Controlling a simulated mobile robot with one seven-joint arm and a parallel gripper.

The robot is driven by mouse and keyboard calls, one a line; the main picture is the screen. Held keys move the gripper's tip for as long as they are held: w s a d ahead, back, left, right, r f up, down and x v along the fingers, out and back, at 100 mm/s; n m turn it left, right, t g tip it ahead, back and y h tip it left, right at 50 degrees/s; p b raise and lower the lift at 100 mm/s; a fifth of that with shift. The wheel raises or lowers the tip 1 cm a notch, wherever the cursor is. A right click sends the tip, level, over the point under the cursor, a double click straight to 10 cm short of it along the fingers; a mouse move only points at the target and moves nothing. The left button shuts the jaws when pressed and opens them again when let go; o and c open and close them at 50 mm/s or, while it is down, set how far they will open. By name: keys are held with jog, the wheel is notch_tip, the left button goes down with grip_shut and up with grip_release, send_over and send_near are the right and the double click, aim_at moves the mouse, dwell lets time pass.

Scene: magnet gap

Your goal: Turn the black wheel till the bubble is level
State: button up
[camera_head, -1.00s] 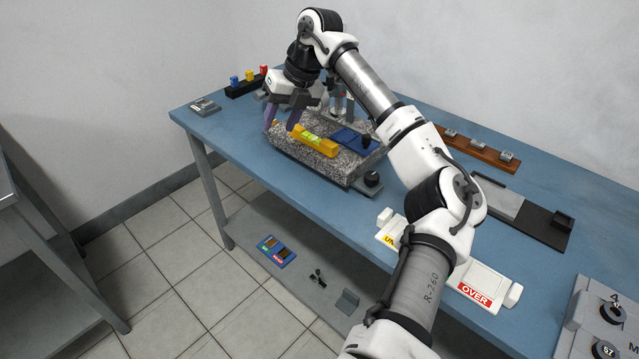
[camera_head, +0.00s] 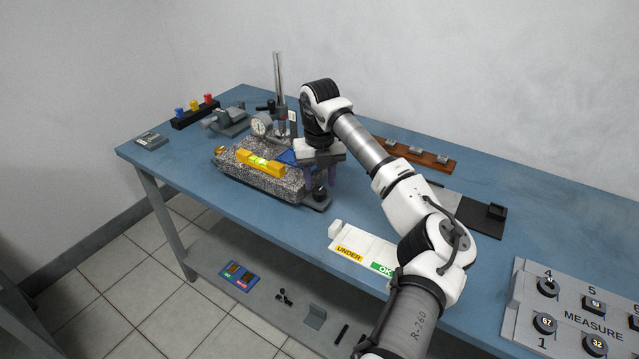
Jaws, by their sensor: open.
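The black wheel (camera_head: 319,193) is a small dark knob at the front right corner of the speckled granite block (camera_head: 240,178), on a dark base. The yellow spirit level (camera_head: 261,163) lies on top of the block, with a greenish vial in its middle. The bubble is too small to read. My gripper (camera_head: 321,178) points down over the right end of the block, just above or behind the wheel. Its purple fingers are apart, with nothing seen between them. I cannot tell whether a finger touches the wheel.
A dial gauge (camera_head: 261,124) on a stand with tall rods is behind the block. A blue piece (camera_head: 289,158) lies on the block beside my gripper. A white tray (camera_head: 352,246) marked UNDER and OK is at the front edge. A MEASURE panel (camera_head: 577,310) is at right.

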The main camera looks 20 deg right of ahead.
aim_at(320, 191)
jog(key=shift+f, duration=1.5)
jog(key=shift+c, duration=0.2)
jog(key=c, duration=0.7)
jog(key=shift+o, duration=0.2)
jog(key=shift+n, duration=0.3)
